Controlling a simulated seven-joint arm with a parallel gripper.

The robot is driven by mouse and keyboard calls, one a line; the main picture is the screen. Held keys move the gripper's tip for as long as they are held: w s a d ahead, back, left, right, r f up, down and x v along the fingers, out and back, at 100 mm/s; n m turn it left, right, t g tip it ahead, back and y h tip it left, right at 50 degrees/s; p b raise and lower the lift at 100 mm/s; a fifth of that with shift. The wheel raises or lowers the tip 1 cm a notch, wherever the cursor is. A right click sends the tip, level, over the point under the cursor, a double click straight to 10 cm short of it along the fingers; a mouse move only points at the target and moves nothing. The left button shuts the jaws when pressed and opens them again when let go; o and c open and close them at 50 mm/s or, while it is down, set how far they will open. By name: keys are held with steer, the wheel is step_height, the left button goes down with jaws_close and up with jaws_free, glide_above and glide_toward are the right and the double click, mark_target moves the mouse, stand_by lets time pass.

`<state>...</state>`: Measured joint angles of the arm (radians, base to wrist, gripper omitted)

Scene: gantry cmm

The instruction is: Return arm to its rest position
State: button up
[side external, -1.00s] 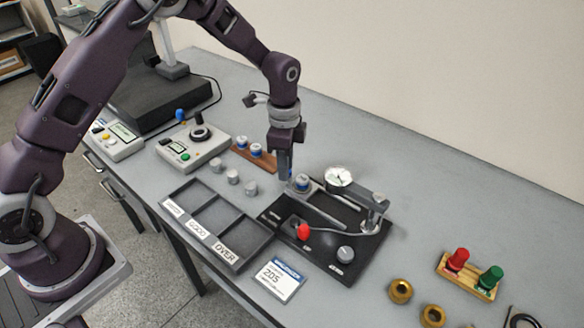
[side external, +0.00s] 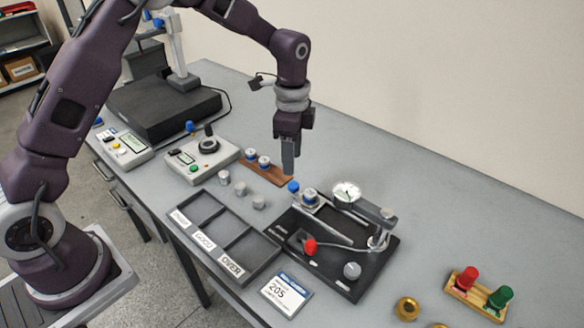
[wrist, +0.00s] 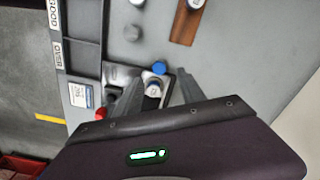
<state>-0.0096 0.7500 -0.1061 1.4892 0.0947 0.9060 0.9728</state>
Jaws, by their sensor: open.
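My gripper (side external: 289,168) is open and empty, pointing down above the black gauge fixture (side external: 372,282) and clear of it. A dial gauge (side external: 346,193) stands on the fixture. A blue-banded metal part (side external: 309,198) sits upright in the fixture beside a blue knob (side external: 293,187). In the wrist view, the two fingers of my gripper (wrist: 160,80) are spread, with the banded part (wrist: 153,89) and the blue knob (wrist: 160,67) seen between and below them. My arm is bent, reaching over the bench from the left.
A three-bay tray (side external: 225,225) lies in front, with several grey cylinders (side external: 241,188) behind it. A brown rack (side external: 275,174) holds two blue-banded parts. A control box (side external: 188,162) stands at left; red and green posts (side external: 478,287) at right.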

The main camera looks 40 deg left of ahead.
steer(key=shift+r, duration=0.1)
steer(key=s+a+r+n+t, duration=0.25)
steer(key=s+r+n, duration=0.35)
steer(key=s+r, duration=0.95)
steer(key=s+r+n+t, duration=0.2)
steer(key=s+n, duration=0.4)
steer(key=s, duration=0.9)
steer(key=shift+n+t, duration=0.3)
steer(key=shift+t, duration=0.25)
